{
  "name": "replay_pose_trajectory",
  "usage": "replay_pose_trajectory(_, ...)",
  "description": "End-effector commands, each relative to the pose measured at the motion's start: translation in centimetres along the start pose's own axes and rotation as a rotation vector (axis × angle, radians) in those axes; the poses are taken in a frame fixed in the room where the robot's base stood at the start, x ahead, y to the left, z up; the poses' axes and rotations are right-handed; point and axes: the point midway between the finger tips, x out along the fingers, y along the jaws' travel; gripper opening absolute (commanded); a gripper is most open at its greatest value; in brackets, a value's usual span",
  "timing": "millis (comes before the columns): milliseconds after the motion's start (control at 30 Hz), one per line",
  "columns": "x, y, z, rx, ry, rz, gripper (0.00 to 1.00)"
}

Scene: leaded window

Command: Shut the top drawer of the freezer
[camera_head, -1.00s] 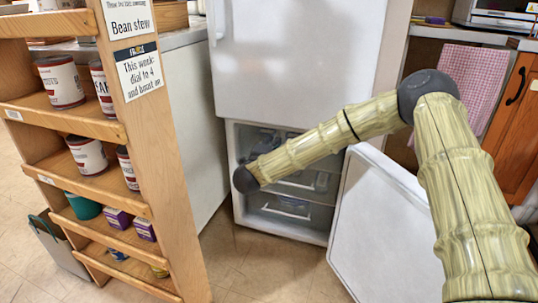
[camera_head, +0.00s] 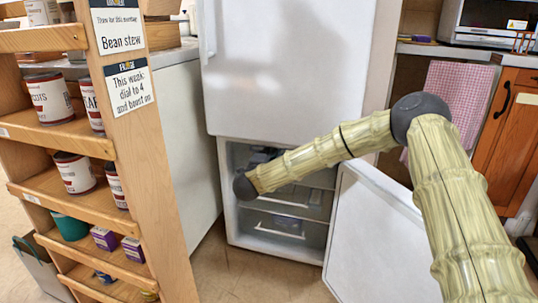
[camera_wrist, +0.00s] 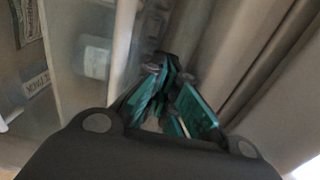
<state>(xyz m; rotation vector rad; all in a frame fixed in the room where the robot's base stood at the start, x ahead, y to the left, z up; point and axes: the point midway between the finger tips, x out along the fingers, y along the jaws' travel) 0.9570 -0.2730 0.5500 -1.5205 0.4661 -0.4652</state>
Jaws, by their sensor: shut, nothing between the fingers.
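The freezer (camera_head: 229,215) is the lower compartment of the white fridge in the head view, with its door (camera_head: 380,245) swung open to the right. Its top drawer (camera_head: 262,156) shows partly behind my arm, with dark bluish contents; how far out it stands cannot be told. Lower drawers (camera_head: 285,228) show below my arm. My arm reaches across the opening, its dark end joint at the opening's left side. My gripper is hidden in the head view. In the blurred wrist view my gripper (camera_wrist: 172,68) has its teal fingers shut and empty, near pale panels; contact cannot be told.
A wooden shelf unit (camera_head: 150,180) with cans and boxes stands close on the left. The upper fridge door (camera_head: 290,70) is shut above the freezer. A wooden cabinet (camera_head: 505,135) and pink towel (camera_head: 455,105) are at right. Some floor (camera_head: 240,280) is clear in front.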

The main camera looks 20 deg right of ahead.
Motion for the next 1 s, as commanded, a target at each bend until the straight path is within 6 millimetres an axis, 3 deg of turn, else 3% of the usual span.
replay_pose_trajectory(200, 2.2, -0.3, 0.0, 0.001, 0.0, -0.001, 0.0)
replay_pose_trajectory(567, 2.3, -0.4, 0.0, 0.003, 0.0, -0.004, 0.0)
replay_pose_trajectory(767, 0.5, -0.5, 0.8, 0.001, -0.007, -0.003, 0.0)
replay_pose_trajectory(1000, -3.8, -0.6, 2.0, -0.001, -0.019, 0.001, 0.0)
